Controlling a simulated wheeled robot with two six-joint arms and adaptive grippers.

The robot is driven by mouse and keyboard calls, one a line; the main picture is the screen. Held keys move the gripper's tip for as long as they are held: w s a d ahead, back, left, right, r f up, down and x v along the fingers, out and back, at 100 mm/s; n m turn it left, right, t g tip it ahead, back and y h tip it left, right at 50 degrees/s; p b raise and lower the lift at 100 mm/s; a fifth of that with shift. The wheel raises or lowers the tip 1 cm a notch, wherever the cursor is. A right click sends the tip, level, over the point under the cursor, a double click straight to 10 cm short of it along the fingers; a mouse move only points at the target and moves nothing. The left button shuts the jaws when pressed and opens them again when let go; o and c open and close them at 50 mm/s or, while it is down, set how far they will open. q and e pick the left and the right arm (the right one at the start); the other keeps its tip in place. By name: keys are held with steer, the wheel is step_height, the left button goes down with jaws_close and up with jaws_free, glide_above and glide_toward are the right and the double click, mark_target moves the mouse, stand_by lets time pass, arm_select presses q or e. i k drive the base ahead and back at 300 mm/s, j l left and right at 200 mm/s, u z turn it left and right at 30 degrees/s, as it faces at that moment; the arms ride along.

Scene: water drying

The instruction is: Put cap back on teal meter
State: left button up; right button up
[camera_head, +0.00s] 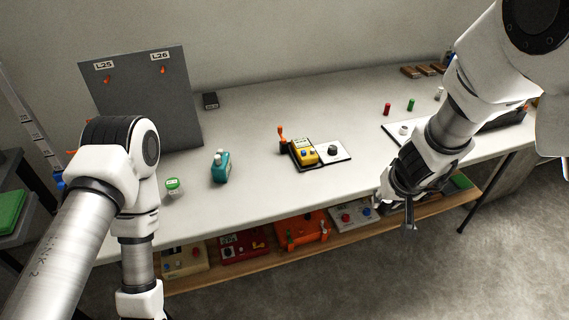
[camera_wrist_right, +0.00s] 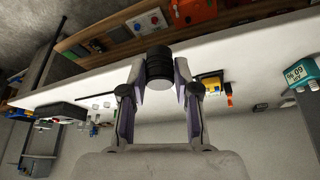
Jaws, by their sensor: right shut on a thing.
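The teal meter (camera_head: 221,168) stands upright on the table, left of centre in the head view. It also shows at the right edge of the wrist view, with its display (camera_wrist_right: 296,75) facing the camera. My right gripper (camera_head: 395,212) is at the table's front edge, far to the right of the meter. In the right wrist view its fingers (camera_wrist_right: 159,75) are shut on a black ribbed cap (camera_wrist_right: 159,62). The cap is not clear in the head view. My left arm comes in at the left, its gripper outside the frame.
A yellow meter (camera_head: 304,152) on a black-and-white mat lies between the teal meter and my right gripper. A green-topped jar (camera_head: 174,187) stands left of the teal meter. A grey board (camera_head: 145,98) stands behind. Boxes, including an orange case (camera_head: 301,229), fill the lower shelf.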

mark_target(222, 166)
steer(key=z, duration=1.55)
steer(key=k+j, duration=0.5)
steer(key=j, duration=0.15)
steer(key=k+j, duration=0.5)
steer(key=j, duration=0.15)
